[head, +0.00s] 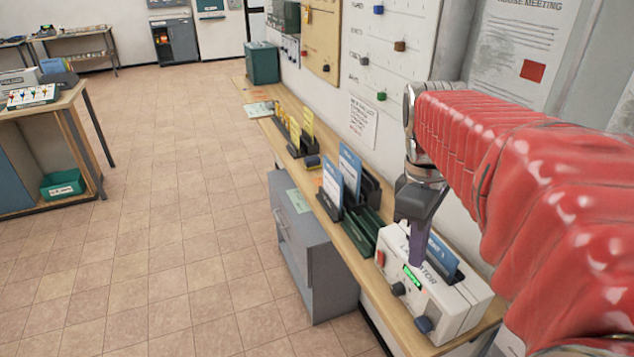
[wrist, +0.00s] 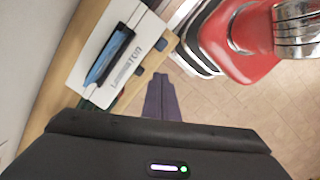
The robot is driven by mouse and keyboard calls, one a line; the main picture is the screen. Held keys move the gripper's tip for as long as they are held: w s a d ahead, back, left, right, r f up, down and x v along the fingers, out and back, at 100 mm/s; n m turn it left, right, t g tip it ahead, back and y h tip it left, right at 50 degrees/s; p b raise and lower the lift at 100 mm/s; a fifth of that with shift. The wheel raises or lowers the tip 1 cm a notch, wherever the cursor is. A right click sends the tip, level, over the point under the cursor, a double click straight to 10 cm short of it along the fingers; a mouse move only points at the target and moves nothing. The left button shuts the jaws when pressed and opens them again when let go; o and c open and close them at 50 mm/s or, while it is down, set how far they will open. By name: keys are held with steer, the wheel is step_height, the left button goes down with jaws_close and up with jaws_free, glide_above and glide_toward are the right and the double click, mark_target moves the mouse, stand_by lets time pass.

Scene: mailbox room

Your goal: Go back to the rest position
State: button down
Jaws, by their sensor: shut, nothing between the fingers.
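My red-sleeved arm reaches in from the right in the head view. My gripper (head: 416,262) points down in front of the white laminator (head: 452,306), its purple fingers overlapping the front panel in the picture. Whether it touches the panel cannot be told from the head view. In the wrist view the fingers of my gripper (wrist: 159,80) are together and empty, with floor behind them. The laminator (wrist: 98,68) shows there at upper left, apart from the fingers, with a blue sheet (wrist: 104,62) in its slot. Its green display (head: 412,276) is lit.
A narrow wooden counter (head: 405,332) runs along the wall, with a green tray (head: 362,236), card holders and a green bin (head: 262,63). A grey cabinet (head: 318,255) stands below. A wooden table (head: 62,103) stands at left. The tiled floor (head: 180,200) between is clear.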

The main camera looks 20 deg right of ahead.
steer(key=a+f+m+t, duration=0.2)
steer(key=a+m+t, duration=0.1)
steer(key=a, duration=0.5)
steer(key=a+f+m+t, duration=0.1)
steer(key=a+m+t, duration=0.2)
steer(key=a, duration=0.6)
steer(key=shift+s+a+f+t+y, duration=0.2)
steer(key=shift+s+f+t+y, duration=0.15)
steer(key=shift+s, duration=0.1)
